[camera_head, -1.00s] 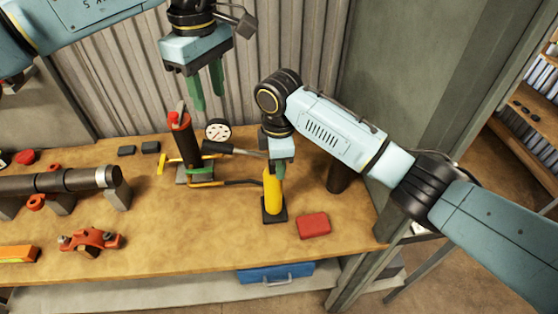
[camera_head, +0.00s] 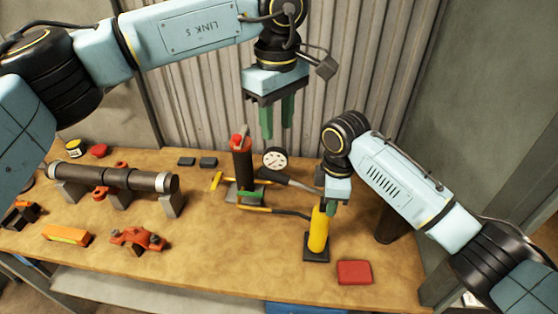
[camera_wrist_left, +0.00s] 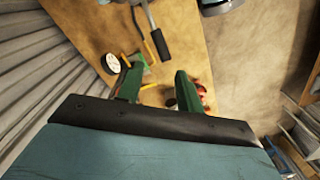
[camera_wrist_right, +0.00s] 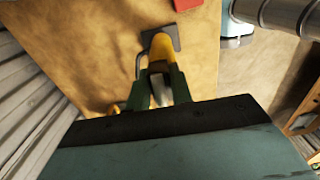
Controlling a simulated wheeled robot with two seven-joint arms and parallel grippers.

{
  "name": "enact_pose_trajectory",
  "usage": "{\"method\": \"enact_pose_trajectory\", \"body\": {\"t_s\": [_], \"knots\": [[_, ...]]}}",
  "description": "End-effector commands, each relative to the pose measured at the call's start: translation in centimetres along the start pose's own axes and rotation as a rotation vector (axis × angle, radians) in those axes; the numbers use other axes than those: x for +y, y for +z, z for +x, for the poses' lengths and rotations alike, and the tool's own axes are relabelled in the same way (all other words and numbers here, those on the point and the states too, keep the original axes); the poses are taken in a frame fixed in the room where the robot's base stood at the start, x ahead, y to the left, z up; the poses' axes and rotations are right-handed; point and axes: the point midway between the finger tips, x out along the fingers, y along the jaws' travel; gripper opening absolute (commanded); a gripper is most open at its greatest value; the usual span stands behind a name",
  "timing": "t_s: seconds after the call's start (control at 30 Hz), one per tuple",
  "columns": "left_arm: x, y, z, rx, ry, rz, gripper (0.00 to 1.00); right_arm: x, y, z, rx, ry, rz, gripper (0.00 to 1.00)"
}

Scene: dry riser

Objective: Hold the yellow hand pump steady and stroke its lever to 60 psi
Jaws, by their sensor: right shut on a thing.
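The yellow hand pump (camera_head: 318,232) stands upright on its black square base on the bench, right of centre. My right gripper (camera_head: 333,200) is shut on its upper part. In the right wrist view the yellow pump (camera_wrist_right: 161,46) runs out from between the green fingers (camera_wrist_right: 160,88). A lever with a dark grip (camera_head: 301,186) extends left from near the pump's top; it also shows in the left wrist view (camera_wrist_left: 160,45). My left gripper (camera_head: 278,120) is open and empty, above the lever and apart from it. The round white gauge (camera_head: 275,159) faces up; its reading is too small to tell.
A dark cylinder with a red top (camera_head: 242,160) stands left of the gauge. A red block (camera_head: 354,272) lies in front of the pump. A horizontal pipe (camera_head: 110,178), an orange clamp (camera_head: 137,239) and an orange box (camera_head: 66,235) lie left. A corrugated wall stands behind.

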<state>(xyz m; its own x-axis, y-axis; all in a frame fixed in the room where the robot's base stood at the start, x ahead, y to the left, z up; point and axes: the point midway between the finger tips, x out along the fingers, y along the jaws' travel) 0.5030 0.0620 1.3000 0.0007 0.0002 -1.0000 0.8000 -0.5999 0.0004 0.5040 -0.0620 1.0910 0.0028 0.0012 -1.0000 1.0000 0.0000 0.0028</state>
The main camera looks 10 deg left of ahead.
Motion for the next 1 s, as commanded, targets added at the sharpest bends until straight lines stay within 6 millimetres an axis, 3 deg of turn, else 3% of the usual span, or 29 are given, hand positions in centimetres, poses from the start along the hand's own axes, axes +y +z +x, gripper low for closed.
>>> {"method": "enact_pose_trajectory", "body": {"t_s": [0.03, 0.27, 0.6, 1.0], "knots": [[0.0, 0.0, 0.1, 0.0, 0.0, -0.002, 0.3, -0.2, 0.1, 0.4, -0.004, -0.006, 0.001, 0.0], [-0.4, -0.6, 0.8, -0.025, 0.013, -0.174, 0.0, -0.2, 0.1, 0.5, -0.005, -0.007, 0.0, 0.0], [-1.2, -1.5, 2.5, -0.088, 0.031, -0.589, 0.0, -0.3, 0.1, 0.6, -0.005, -0.009, 0.0, 0.0], [-1.2, -1.6, 2.6, -0.097, 0.032, -0.646, 0.0, -0.3, 0.1, 0.6, -0.006, -0.011, 0.0, 0.0]]}}
